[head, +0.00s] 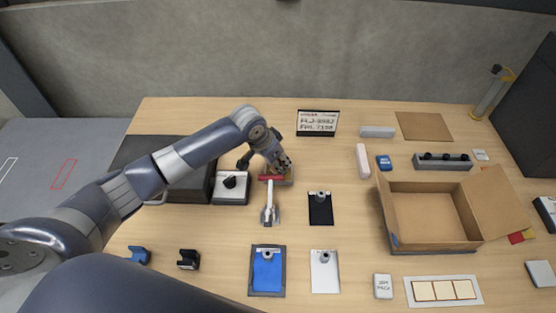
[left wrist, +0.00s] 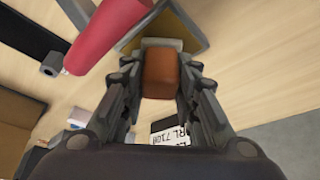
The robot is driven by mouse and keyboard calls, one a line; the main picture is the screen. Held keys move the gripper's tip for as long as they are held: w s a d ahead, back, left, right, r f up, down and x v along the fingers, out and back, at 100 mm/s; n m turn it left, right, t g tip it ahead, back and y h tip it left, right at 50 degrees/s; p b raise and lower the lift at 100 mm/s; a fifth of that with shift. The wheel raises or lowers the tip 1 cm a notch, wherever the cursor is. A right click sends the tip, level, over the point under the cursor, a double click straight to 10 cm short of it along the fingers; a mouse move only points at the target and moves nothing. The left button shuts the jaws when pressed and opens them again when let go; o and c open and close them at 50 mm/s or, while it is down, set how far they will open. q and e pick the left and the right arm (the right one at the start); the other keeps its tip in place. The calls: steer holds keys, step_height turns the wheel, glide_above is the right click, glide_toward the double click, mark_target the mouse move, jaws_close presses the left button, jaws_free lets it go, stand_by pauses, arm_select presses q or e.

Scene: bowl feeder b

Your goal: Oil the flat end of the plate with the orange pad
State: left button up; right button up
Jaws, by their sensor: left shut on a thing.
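My left gripper (head: 284,165) is over the back middle of the table. In the left wrist view, my left gripper (left wrist: 160,85) is shut on the orange pad (left wrist: 160,70), a brown-orange block between its two fingers. I cannot single out the plate with certainty. My right gripper is not in view.
A red-handled tool (head: 269,205) lies close in front of the gripper. A white block with a black knob (head: 231,187) stands to the left, and a black-edged sign (head: 318,122) behind right. An open cardboard box (head: 430,246) is at right. Table between tool and box holds boards.

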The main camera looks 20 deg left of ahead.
arm_select(q)
steer(key=shift+f, duration=0.15)
stand_by(0.8)
steer(key=shift+s+f+p, duration=0.1)
steer(key=shift+p, duration=0.25)
stand_by(0.6)
stand_by(0.4)
steer(key=shift+r+p, duration=0.95)
steer(key=shift+p, duration=0.1)
step_height(320, 180, up, 5)
steer(key=p, duration=0.5)
steer(key=shift+r+p, duration=0.2)
steer(key=shift+p, duration=0.15)
steer(key=shift+f, duration=0.1)
